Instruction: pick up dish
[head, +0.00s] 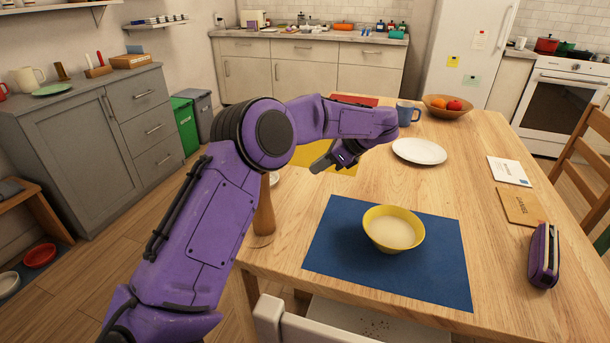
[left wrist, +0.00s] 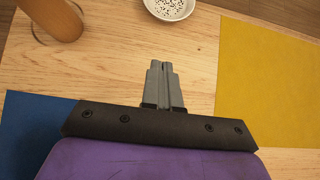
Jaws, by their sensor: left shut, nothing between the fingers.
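A yellow bowl (head: 393,229) with pale contents sits on a blue placemat (head: 330,262) near the front of the table. A white plate (head: 419,151) lies farther back on bare wood. My left gripper (head: 338,160) is above the table near the yellow placemat (head: 305,158), left of the plate and behind the bowl, apart from both. In the left wrist view my left gripper (left wrist: 163,66) is shut and empty, its fingers together. A small white speckled dish (left wrist: 170,7) shows beyond the fingertips, cut by the frame edge. My right gripper is out of view.
A wooden mill (head: 264,215) stands by my left arm. A blue mug (head: 405,114) and fruit bowl (head: 447,106) are at the back. A purple case (head: 544,256) and booklets lie right. A white chair (head: 270,318) borders the front edge. Wood between bowl and plate is clear.

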